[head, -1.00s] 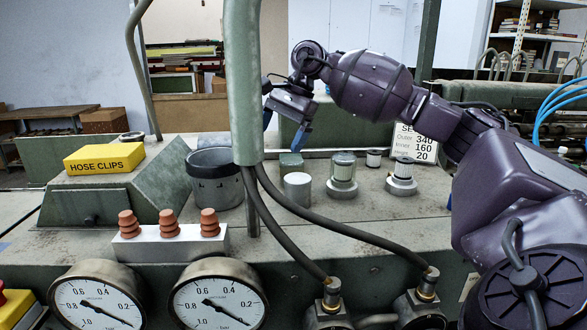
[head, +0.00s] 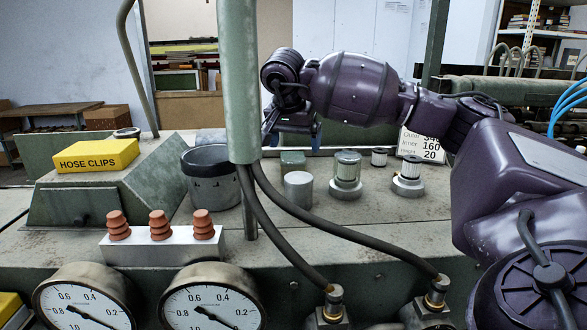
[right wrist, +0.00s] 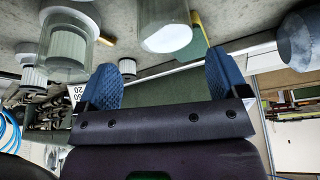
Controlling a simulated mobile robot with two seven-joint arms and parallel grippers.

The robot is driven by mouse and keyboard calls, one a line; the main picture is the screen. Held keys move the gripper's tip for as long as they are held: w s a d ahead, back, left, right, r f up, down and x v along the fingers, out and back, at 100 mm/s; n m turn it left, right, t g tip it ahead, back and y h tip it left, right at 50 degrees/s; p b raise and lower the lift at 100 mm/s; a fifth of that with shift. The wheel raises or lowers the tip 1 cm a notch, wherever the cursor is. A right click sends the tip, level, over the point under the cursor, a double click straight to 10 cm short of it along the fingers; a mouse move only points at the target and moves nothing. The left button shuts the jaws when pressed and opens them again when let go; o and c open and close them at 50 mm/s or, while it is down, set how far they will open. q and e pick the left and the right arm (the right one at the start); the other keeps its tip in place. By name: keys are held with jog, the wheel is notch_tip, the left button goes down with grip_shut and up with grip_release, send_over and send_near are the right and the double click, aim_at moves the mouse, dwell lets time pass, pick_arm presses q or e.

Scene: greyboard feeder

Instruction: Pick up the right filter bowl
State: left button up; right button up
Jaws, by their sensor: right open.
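A clear bowl (head: 346,163) stands upright over a white pleated filter on a round metal base, right of centre in the head view. It also shows upside down in the right wrist view (right wrist: 70,42). My right gripper (head: 292,132) is open and empty, behind and above the grey cylinder, left of the clear bowl and apart from both. Its blue fingertips (right wrist: 163,80) show with nothing between them. My left gripper is not in view.
An uncovered filter (head: 408,171) stands on a base to the right, with a small filter (head: 379,157) behind. A green post (head: 242,80), dark hoses (head: 310,220), a grey bucket (head: 211,180) and a size sign (head: 420,148) stand close by.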

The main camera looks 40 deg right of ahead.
aim_at(293, 158)
jog(key=shift+a+p+x, duration=0.15)
jog(key=shift+a+x, duration=0.05)
jog(key=shift+x, duration=1.15)
jog(key=shift+a+p+x, duration=0.15)
jog(key=shift+a+x, duration=0.05)
jog(key=shift+x, duration=1.15)
jog(key=shift+w+f, duration=0.1)
jog(key=shift+w, duration=0.05)
jog(key=c, duration=1)
jog(key=shift+o, duration=0.2)
